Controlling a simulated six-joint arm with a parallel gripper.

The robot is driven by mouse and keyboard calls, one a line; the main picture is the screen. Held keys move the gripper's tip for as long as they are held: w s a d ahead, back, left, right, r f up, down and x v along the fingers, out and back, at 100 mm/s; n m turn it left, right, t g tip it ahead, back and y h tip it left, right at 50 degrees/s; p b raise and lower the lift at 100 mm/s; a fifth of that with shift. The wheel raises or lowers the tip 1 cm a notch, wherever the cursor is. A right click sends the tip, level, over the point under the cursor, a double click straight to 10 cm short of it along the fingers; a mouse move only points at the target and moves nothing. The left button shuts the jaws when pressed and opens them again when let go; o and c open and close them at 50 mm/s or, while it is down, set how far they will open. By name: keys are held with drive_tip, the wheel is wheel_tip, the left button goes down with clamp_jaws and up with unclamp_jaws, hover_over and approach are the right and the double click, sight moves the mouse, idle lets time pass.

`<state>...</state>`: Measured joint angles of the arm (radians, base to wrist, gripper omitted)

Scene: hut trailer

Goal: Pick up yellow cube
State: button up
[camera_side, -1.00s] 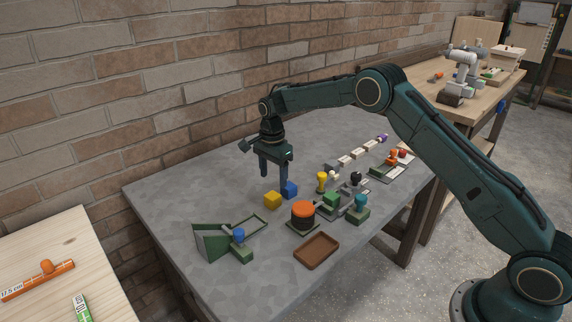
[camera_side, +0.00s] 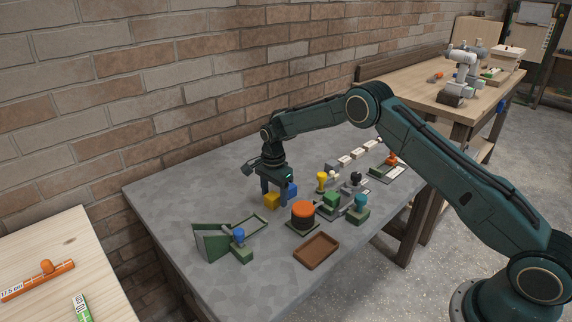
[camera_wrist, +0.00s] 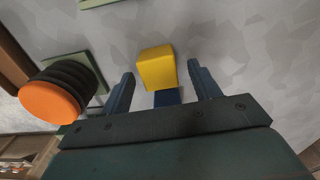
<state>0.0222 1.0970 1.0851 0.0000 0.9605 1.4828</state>
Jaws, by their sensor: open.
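The yellow cube (camera_side: 271,201) sits on the grey table, and it also shows in the wrist view (camera_wrist: 157,67). A blue cube (camera_side: 291,190) is right beside it; in the wrist view the blue cube (camera_wrist: 167,97) shows nearer my gripper. My gripper (camera_side: 274,196) is low over the two cubes, pointing down, with its fingers open. In the wrist view my gripper (camera_wrist: 162,83) has one finger on each side of the cubes, with gaps left and right. I cannot tell whether the fingertips touch the table.
An orange-topped black round piece (camera_side: 303,215) stands to the right, with a brown tray (camera_side: 316,250) in front of it. A green angled holder (camera_side: 210,243) and a blue-knobbed piece (camera_side: 238,237) are at front left. Several small fixtures stand at right. The table's left part is clear.

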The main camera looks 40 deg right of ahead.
sight(274, 194)
drive_tip(key=shift+f, duration=0.4)
drive_tip(key=c, duration=1.1)
drive_tip(key=shift+o, duration=0.2)
drive_tip(key=shift+r, duration=0.15)
wheel_tip(274, 194, up, 20)
idle(0.5)
